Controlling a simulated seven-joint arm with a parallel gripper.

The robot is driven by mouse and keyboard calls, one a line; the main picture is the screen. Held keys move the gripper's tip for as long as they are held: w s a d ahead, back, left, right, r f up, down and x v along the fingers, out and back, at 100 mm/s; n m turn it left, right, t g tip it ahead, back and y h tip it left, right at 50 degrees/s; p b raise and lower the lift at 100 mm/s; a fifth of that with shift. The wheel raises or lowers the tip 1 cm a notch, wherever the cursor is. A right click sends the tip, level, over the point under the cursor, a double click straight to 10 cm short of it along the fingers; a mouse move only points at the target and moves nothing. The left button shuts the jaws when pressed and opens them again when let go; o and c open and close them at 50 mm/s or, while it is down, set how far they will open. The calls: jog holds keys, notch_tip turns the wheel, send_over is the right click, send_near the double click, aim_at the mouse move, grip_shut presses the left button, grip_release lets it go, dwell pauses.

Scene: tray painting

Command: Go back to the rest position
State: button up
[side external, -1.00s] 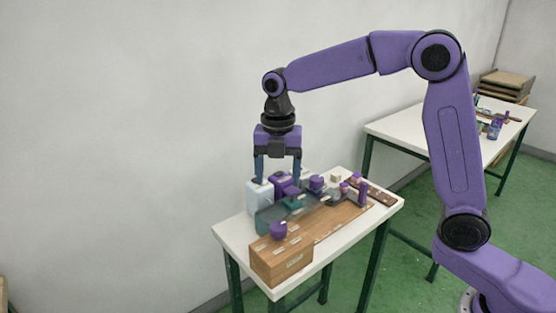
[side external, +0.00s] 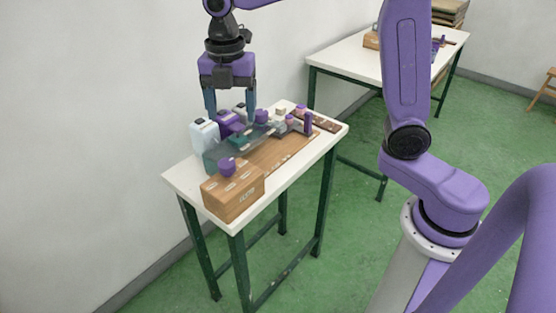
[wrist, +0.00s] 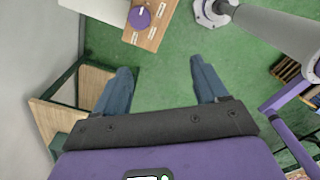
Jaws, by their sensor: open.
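My gripper (side external: 230,110) is purple and black with two blue-grey fingers. It points down and appears near the table's far left side in the side external view, in line with the white container (side external: 205,134). In the wrist view my gripper (wrist: 160,68) has its fingers wide apart with nothing between them, and green floor shows in the gap. The white table (side external: 181,177) bears a brown box (side external: 234,196) with a purple knob (side external: 227,167) on top. The knob (wrist: 139,17) and box (wrist: 150,38) also show at the wrist view's top edge.
Several purple and teal items stand close together on the table around a brown board (side external: 281,150). A wall (side external: 90,100) runs behind. A second white table (side external: 345,60) stands at the back. A wooden piece of furniture (wrist: 48,118) is left of the fingers in the wrist view.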

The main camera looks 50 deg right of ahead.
jog(key=s+d+f+m, duration=0.2)
jog(key=s+d+m, duration=0.1)
jog(key=s, duration=0.5)
jog(key=s+d+f+m, duration=0.2)
jog(key=s+m, duration=0.3)
jog(key=s, duration=0.4)
jog(key=s+d+f+m, duration=0.3)
jog(key=s+d+m, duration=0.1)
jog(key=s, duration=0.5)
jog(key=shift+s, duration=0.1)
